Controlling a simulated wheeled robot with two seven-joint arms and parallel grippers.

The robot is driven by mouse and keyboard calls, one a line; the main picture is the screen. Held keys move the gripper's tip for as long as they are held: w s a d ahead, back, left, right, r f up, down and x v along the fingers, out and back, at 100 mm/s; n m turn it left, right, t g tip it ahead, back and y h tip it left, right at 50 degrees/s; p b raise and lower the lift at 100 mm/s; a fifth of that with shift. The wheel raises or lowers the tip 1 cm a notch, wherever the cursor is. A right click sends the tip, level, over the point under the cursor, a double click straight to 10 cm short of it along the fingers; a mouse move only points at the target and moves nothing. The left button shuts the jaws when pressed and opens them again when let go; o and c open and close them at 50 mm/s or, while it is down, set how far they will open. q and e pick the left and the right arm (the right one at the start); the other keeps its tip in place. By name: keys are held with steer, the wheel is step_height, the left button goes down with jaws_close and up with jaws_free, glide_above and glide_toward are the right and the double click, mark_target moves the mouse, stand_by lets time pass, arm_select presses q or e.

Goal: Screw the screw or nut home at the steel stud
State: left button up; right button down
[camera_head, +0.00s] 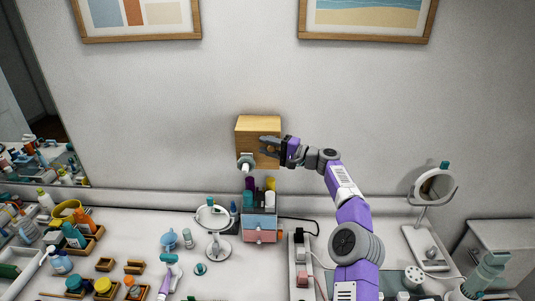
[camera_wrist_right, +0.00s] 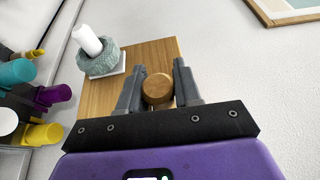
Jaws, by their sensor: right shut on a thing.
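A wooden block (camera_head: 258,126) is mounted on the wall above the vanity; its face also fills the middle of the right wrist view (camera_wrist_right: 148,55). My right gripper (camera_head: 266,145) is at the front of the block. In the wrist view its fingers (camera_wrist_right: 159,75) are shut on a round brown wooden knob (camera_wrist_right: 157,88), seen end-on. A grey-green nut-like ring (camera_wrist_right: 99,60) sits around a white rod (camera_wrist_right: 86,40) beside a pale square plate on the block; it shows low on the block in the head view (camera_head: 246,162). No bare steel stud is clear behind the knob. My left gripper is not visible.
Below the block stand a small drawer box (camera_head: 259,228) with colored bottles and a round mirror (camera_head: 217,218). A second mirror (camera_head: 435,188) stands at the right. The vanity top is cluttered at the left; the wall around the block is clear.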

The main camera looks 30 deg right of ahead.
steer(key=m+t+y+b, duration=0.1)
steer(key=t+b, duration=0.1)
steer(key=b, duration=0.2)
steer(key=shift+r+t+b, duration=0.15)
steer(key=shift+t+b, duration=0.25)
steer(key=m+t+b, duration=0.3)
steer(key=t+b, duration=0.1)
steer(key=b, duration=0.4)
steer(key=shift+d+y, duration=0.1)
steer(key=shift+y, duration=0.2)
steer(key=shift+r+m+t+b, duration=0.1)
steer(key=shift+m+t+b, duration=0.4)
steer(key=shift+m, duration=0.1)
steer(key=shift+s+r, duration=0.1)
steer(key=shift+r, duration=0.1)
steer(key=shift+d, duration=0.1)
